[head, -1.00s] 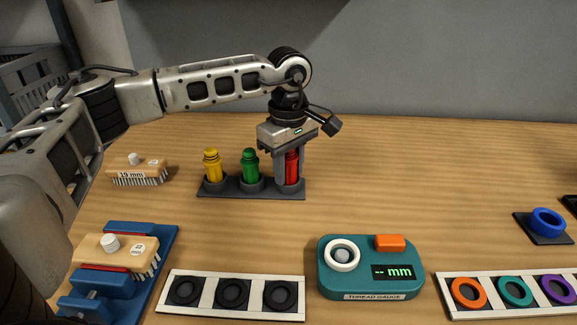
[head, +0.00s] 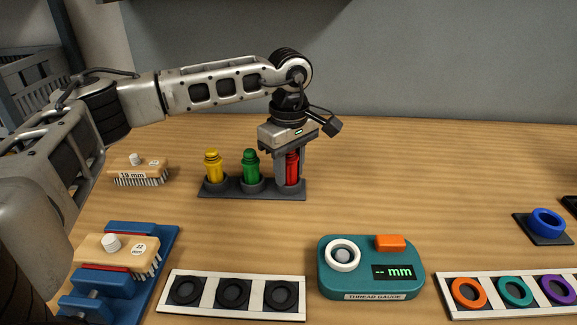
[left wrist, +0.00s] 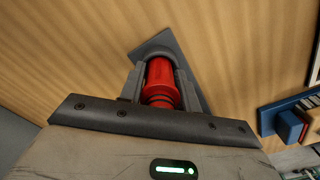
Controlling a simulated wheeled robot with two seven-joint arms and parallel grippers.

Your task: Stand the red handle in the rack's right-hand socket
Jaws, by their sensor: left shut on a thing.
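The red handle (head: 292,170) stands upright at the right-hand socket of the dark rack (head: 228,194), its lower end within the socket ring. It also shows in the left wrist view (left wrist: 160,80). My left gripper (head: 290,172) points straight down and is shut on the red handle, its fingers on either side of it. The fingers partly hide the handle and the socket. A green handle (head: 250,166) stands in the middle socket and a yellow handle (head: 213,166) in the left socket. My right gripper is not in view.
A brush block marked 19 mm (head: 138,170) lies left of the rack. A blue fixture (head: 150,232) with another brush block stands front left. A teal thread gauge (head: 370,285) and trays of rings are in front. The wood right of the rack is clear.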

